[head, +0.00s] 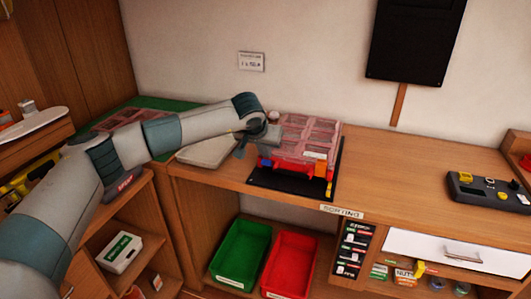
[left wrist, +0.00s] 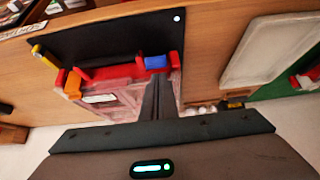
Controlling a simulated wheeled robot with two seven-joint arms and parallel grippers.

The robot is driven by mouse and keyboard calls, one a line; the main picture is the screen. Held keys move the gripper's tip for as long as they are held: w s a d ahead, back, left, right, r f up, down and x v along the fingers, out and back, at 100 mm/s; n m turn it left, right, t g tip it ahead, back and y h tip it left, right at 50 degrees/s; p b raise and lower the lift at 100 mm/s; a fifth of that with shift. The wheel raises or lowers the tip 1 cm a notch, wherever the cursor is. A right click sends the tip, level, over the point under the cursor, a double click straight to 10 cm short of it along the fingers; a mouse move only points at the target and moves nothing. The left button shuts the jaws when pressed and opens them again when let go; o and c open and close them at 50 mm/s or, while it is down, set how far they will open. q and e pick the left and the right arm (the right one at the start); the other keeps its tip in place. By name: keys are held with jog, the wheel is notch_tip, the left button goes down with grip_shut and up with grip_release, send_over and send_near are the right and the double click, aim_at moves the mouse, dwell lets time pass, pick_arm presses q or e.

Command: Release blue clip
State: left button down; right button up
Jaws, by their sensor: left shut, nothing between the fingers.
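The blue clip (head: 265,162) sits at the front left corner of the pink see-through compartment case (head: 308,128), beside a red bar. In the left wrist view the blue clip (left wrist: 156,63) lies just beyond my fingertips, between red parts. My left gripper (head: 240,151) is at the left side of the case, close to the blue clip. Its fingers also show in the left wrist view (left wrist: 159,80), shut together with nothing between them. I cannot tell whether the fingertips touch the clip. My right gripper is not in view.
The case stands on a black board (head: 290,188) on the wooden bench, with an orange block (head: 321,168) and a yellow post at its right. A pale grey tray (head: 207,150) lies left. Green (head: 241,252) and red bins (head: 289,263) stand below. A control box (head: 486,190) sits right.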

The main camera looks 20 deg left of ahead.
pick_arm(q)
jog(key=shift+w+f, duration=0.15)
jog(key=shift+w, duration=0.45)
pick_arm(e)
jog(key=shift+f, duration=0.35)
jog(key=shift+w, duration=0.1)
